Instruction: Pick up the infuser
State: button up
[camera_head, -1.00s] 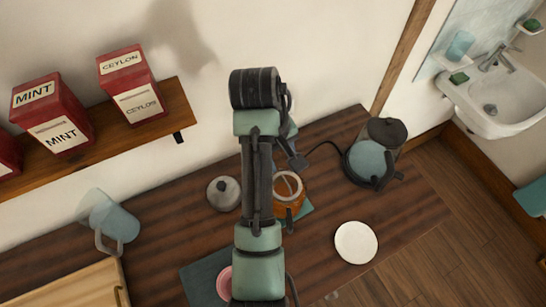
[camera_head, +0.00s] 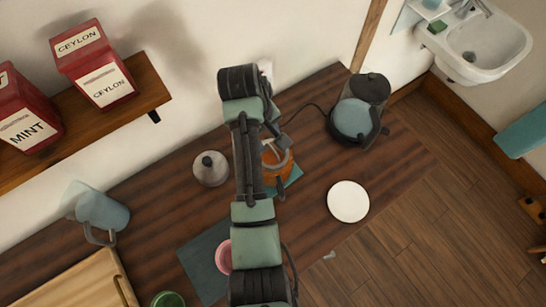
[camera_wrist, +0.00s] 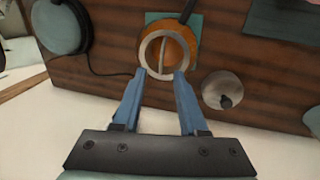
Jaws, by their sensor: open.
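The infuser looks like the pale metal ring with a bar across it (camera_wrist: 163,52), set in the mouth of an amber pot (camera_wrist: 182,40). The pot (camera_head: 284,163) stands on a teal mat (camera_head: 291,181) in the head view, where my arm partly hides it and the ring is hard to make out. My gripper (camera_wrist: 160,76) is open. In the wrist view its two blue fingertips appear at the ring's near edge, one towards each side. I cannot tell whether they touch it. Nothing is held between them.
A round knobbed lid (camera_head: 210,168) lies left of the pot. A kettle (camera_head: 354,118) with a cord stands to the right, a white plate (camera_head: 348,201) at front right. A pink dish (camera_head: 224,257) is on a dark mat (camera_head: 204,262). A shelf (camera_head: 76,120) with red tins overhangs the left.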

aim_at(272, 149)
jog(key=shift+d+f+p, duration=0.2)
jog(key=shift+f, duration=0.8)
jog(key=shift+d+f+p, duration=0.15)
jog(key=shift+f+p, duration=0.05)
jog(key=shift+f, duration=0.75)
grip_shut()
jog(key=shift+w, duration=0.1)
